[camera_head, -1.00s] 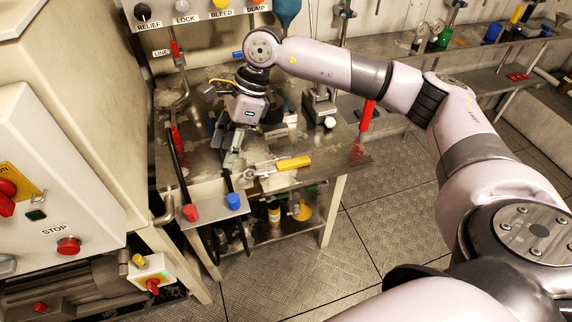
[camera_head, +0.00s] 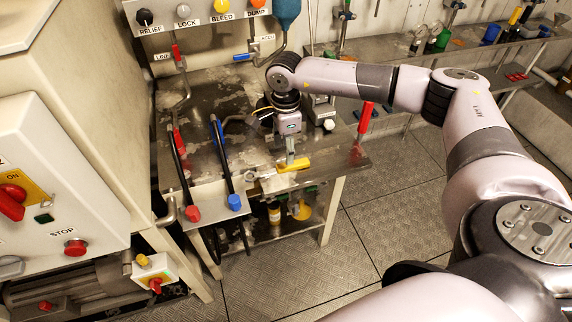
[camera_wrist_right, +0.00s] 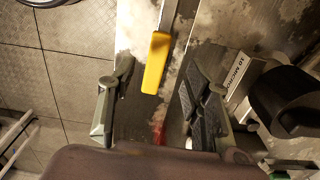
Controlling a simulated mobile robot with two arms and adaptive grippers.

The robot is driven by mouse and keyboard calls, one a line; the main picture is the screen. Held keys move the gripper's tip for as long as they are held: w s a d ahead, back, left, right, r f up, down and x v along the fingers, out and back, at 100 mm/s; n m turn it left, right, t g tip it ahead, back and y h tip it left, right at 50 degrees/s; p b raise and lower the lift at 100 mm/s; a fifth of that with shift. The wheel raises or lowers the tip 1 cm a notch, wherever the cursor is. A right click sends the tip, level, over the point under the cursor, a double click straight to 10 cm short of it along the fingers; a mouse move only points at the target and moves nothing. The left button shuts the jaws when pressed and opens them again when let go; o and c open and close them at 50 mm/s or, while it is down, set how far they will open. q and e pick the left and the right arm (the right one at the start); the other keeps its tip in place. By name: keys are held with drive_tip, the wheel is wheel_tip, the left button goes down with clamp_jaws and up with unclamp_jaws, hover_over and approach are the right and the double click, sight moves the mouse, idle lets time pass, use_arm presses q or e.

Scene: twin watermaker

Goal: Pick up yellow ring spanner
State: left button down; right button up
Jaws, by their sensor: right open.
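The yellow ring spanner (camera_head: 296,165) lies near the front edge of the steel workbench (camera_head: 259,156), its yellow handle pointing right in the head view. In the right wrist view its yellow handle (camera_wrist_right: 156,62) and part of the metal shaft show; the ring end is out of that frame. My right gripper (camera_head: 291,160) points down just above the handle. In the right wrist view its fingers (camera_wrist_right: 157,78) are apart, one on each side of the handle's line, with nothing held between them. My left gripper is not in view.
Hoses with a red fitting (camera_head: 192,213) and a blue fitting (camera_head: 234,202) hang at the bench's front left. A red upright handle (camera_head: 365,117) stands at its right. A black round part (camera_wrist_right: 285,100) is beside the gripper. The control cabinet (camera_head: 50,180) is at left.

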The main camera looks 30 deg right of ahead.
sight(277, 169)
wheel_tip(277, 169, down, 5)
drive_tip(key=shift+s+r+p, duration=0.15)
drive_tip(key=shift+p, duration=0.65)
drive_tip(key=shift+f, duration=0.55)
drive_tip(key=shift+c, duration=0.6)
clamp_jaws()
